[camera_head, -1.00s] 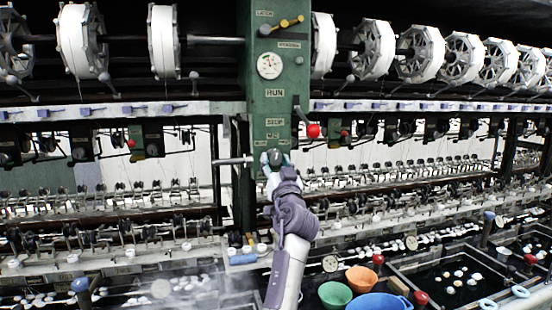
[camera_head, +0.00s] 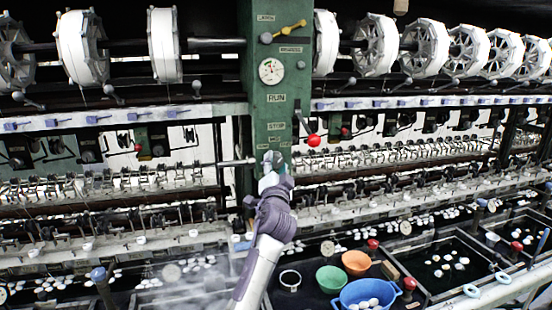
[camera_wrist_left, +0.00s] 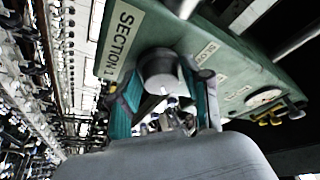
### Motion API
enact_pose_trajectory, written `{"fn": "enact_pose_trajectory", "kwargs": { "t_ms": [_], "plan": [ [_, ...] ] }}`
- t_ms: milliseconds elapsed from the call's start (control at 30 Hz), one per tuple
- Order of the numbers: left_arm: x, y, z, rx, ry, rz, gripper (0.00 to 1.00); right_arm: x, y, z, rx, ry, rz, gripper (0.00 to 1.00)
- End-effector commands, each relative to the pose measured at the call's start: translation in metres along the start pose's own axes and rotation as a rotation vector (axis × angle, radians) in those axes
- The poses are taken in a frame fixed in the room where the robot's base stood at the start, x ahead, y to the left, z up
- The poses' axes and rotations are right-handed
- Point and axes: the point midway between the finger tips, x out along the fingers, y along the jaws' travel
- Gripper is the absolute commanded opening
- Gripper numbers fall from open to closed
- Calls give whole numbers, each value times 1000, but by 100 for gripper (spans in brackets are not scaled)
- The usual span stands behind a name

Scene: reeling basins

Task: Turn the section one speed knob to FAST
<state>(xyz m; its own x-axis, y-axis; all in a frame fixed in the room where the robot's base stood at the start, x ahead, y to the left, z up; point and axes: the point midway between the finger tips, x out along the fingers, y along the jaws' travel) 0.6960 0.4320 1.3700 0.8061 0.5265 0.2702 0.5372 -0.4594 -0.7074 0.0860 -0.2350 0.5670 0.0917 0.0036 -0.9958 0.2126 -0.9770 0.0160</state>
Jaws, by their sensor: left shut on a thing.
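The section one speed knob (camera_wrist_left: 160,70) is a dark grey round knob on the green control panel (camera_wrist_left: 210,65), beside a label reading SECTION 1 (camera_wrist_left: 122,35). My left gripper (camera_wrist_left: 163,92) has its teal-sided fingers on either side of the knob and is shut on it. In the head view my left gripper (camera_head: 273,160) is at the lower part of the green post and covers most of the knob. My right gripper is not in view.
A red-ended lever (camera_head: 313,140) sticks out just above and right of my gripper. A yellow handle (camera_head: 292,30) and a gauge (camera_head: 271,71) are higher on the post. Below are a green bowl (camera_head: 331,279), an orange bowl (camera_head: 356,262) and a blue basin (camera_head: 368,293).

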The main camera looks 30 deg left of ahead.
Motion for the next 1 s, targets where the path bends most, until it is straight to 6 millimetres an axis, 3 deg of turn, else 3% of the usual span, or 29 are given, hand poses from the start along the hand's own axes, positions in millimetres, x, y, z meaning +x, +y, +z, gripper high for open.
{"fn": "enact_pose_trajectory", "kwargs": {
  "t_ms": [300, 467, 500, 633, 1000],
  "plan": [
    [0, 1, 1, 17, -1, 7, 13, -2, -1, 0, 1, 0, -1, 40],
    [0, 0, 0, 15, 0, 6, 7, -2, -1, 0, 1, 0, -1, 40],
    [0, 0, 0, 15, 0, 6, 43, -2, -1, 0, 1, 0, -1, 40],
    [0, 0, 0, 15, 0, 5, 64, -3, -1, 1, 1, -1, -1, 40],
    [-4, 1, 0, 14, 0, 6, 64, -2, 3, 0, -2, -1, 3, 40]
  ]
}}
